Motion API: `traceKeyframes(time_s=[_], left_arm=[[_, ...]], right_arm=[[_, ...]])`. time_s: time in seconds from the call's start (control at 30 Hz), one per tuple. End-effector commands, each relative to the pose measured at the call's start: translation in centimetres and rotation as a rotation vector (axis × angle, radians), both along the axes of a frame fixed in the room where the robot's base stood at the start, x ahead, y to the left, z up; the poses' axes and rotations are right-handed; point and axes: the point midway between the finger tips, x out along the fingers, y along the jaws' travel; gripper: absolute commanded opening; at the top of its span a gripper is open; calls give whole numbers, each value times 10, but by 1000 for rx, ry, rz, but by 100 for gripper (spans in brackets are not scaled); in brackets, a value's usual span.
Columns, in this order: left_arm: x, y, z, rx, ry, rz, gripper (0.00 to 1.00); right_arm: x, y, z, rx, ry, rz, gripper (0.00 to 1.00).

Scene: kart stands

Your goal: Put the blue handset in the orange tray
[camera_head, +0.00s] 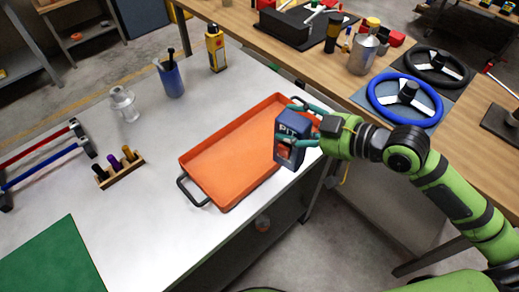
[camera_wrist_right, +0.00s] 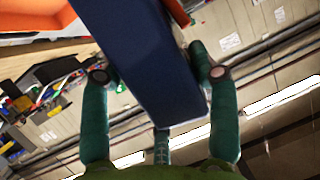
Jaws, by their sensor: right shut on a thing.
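The blue handset (camera_head: 289,141), a dark blue block marked "PIT", is held upright by my right gripper (camera_head: 306,129) at the right end of the orange tray. In the right wrist view the handset (camera_wrist_right: 150,60) is between the green fingers of my right gripper (camera_wrist_right: 155,75). The orange tray (camera_head: 222,160) lies on the grey table with dark handles at both ends. It looks empty, though the handset and gripper hide part of its right end. I cannot tell whether the handset is over the tray or just beyond its rim. My left gripper is not in view.
On the grey table (camera_head: 140,210) stand a blue cup (camera_head: 171,80), a yellow bottle (camera_head: 215,48), a clear bottle (camera_head: 124,104) and a wooden rack (camera_head: 119,169). A green mat (camera_head: 55,262) lies at the lower left. A wooden bench with steering wheels (camera_head: 404,98) is at right.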

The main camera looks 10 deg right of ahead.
Motion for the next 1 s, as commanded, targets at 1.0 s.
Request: traceKeyframes(time_s=[1.0], left_arm=[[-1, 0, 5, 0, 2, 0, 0]], right_arm=[[65, 124, -39, 9, -3, -165, 17]])
